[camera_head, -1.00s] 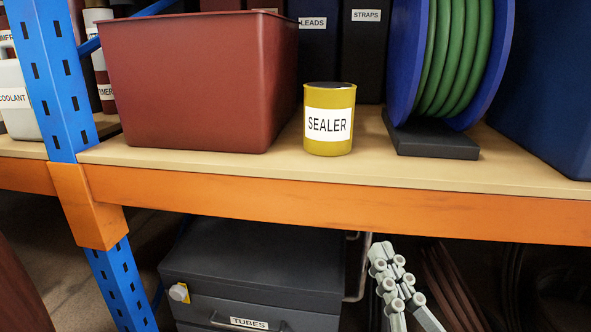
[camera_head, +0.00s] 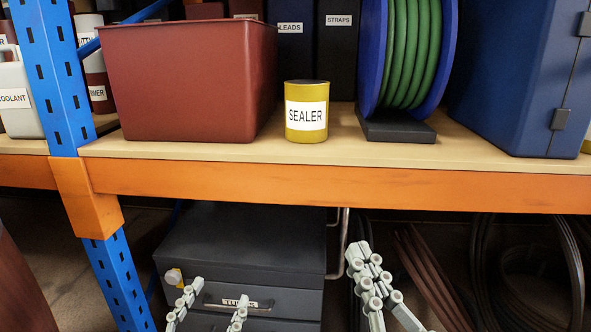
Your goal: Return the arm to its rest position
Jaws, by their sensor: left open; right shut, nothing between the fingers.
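My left gripper (camera_head: 218,292) shows at the bottom of the head view, in front of the grey drawer box. Its two grey fingers are apart and nothing is between them. My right gripper (camera_head: 362,258) is further right, below the shelf's orange beam. Its fingers are together, pointing up, and hold nothing. The arm links behind both grippers are mostly out of the picture. The yellow sealer can (camera_head: 306,112) stands upright on the shelf, apart from both grippers.
The shelf's orange beam (camera_head: 330,183) runs above both grippers. A blue upright (camera_head: 47,75) is at left. A red bin (camera_head: 185,85), a green hose reel (camera_head: 408,55) and a blue case (camera_head: 520,85) stand on the shelf. The grey drawer box (camera_head: 240,245) sits below.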

